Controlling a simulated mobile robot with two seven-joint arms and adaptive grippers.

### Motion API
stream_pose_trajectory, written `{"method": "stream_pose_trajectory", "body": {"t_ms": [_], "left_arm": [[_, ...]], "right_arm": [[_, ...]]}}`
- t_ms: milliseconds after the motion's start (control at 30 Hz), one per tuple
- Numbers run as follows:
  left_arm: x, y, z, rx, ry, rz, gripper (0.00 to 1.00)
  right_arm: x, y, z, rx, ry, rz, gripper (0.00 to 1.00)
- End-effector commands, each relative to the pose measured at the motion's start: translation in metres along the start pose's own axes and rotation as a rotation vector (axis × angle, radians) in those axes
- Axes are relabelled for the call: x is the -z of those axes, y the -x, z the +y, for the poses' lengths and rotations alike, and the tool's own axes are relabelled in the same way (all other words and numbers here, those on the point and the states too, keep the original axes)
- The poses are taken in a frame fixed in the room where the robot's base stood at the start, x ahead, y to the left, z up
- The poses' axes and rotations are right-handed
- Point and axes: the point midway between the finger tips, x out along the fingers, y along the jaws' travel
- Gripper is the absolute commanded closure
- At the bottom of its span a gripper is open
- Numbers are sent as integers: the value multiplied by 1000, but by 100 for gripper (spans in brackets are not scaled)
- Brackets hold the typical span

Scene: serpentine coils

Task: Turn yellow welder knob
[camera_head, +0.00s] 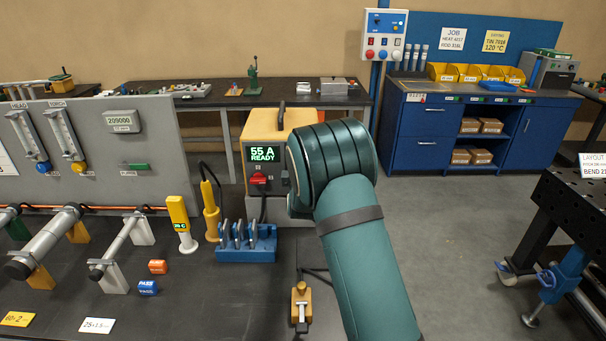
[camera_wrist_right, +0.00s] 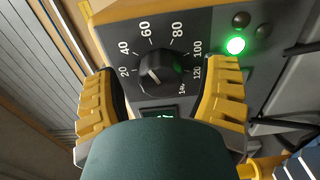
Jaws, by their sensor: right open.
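The yellow welder (camera_head: 265,126) stands at the far right end of the dark bench in the head view; its display reads 55 A READY. My right arm hides its right part. In the right wrist view, the welder's dark round knob (camera_wrist_right: 157,70) sits in a dial marked from 20 upward past 120. My right gripper (camera_wrist_right: 163,74) is open, with one yellow finger on either side of the dial. I cannot tell whether a finger touches the knob. The head view hides this gripper behind my arm. My left gripper is not in view.
A green light (camera_wrist_right: 235,45) glows beside the dial. In the head view, a blue rack (camera_head: 246,246) and a yellow torch (camera_head: 211,212) stand by the welder, with a yellow-and-white device (camera_head: 180,222) to the left. A small clamp (camera_head: 301,303) sits at the bench's right front.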

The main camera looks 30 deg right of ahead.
Motion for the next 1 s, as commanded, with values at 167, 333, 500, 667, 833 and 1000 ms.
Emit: {"method": "stream_pose_trajectory", "body": {"t_ms": [167,333,500,667,833,1000], "left_arm": [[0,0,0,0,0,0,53],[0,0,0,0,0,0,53],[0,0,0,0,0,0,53],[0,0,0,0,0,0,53],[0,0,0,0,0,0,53],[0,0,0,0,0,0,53]], "right_arm": [[1,33,0,2,-1,2,26],[0,66,1,1,-2,1,26],[-1,92,1,0,-2,-1,26],[-1,104,0,-1,0,-1,26],[-1,106,1,-1,0,-2,26],[-1,106,0,-1,0,-2,26]]}}
